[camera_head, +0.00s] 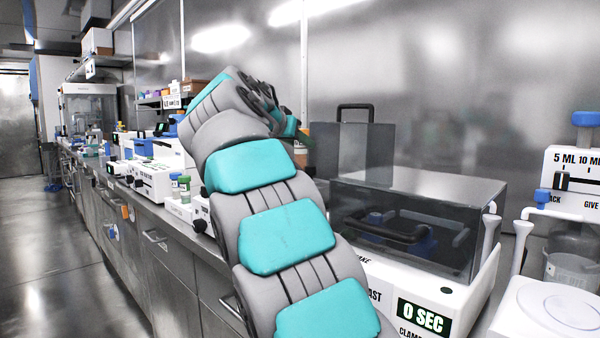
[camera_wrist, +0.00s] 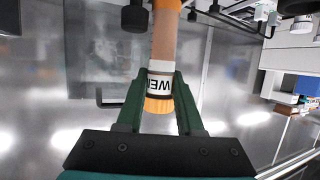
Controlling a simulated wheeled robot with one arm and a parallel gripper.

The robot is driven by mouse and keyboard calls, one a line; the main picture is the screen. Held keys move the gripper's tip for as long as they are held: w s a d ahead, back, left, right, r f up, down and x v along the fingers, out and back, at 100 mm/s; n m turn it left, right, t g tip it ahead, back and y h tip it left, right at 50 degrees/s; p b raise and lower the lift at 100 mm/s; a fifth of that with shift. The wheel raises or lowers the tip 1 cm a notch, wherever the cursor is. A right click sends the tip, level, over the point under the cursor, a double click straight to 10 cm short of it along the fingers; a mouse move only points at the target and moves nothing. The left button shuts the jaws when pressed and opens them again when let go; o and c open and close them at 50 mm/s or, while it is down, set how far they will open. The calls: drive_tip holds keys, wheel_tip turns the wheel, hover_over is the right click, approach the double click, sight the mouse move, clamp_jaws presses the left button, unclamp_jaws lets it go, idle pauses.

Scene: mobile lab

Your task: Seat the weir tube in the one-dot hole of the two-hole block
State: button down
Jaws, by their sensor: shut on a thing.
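The weir tube (camera_wrist: 165,50) has a brownish body, a white band with black letters, part of them reading "WE", and a ribbed orange cap. My gripper (camera_wrist: 158,90) is shut on it, with the dark green fingers on either side of the label band near the cap. In the head view my gripper (camera_head: 291,127) is small and mostly hidden behind my own arm, above the bench. I cannot pick out the two-hole block or its dots in either view.
A white machine with a dark clear lid (camera_head: 410,220) and a "0 SEC" display stands right of my arm. Tubes with green and blue caps (camera_head: 184,186) stand on the bench left of it. More devices line the bench (camera_head: 165,205). The floor (camera_head: 50,270) at left is clear.

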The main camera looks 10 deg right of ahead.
sight(298, 157)
wheel_tip(298, 157, down, 4)
drive_tip(key=b, duration=0.3)
drive_tip(key=shift+f, duration=0.2)
drive_tip(key=c, duration=0.9)
unclamp_jaws()
drive_tip(key=shift+w, duration=0.1)
drive_tip(key=o, duration=0.4)
drive_tip(key=shift+r, duration=0.15)
drive_tip(key=shift+c, duration=0.2)
drive_tip(key=shift+r, duration=0.1)
drive_tip(key=shift+s+a+r, duration=0.2)
drive_tip(key=shift+s+a, duration=0.1)
drive_tip(key=shift+s, duration=0.15)
drive_tip(key=v, duration=1.1)
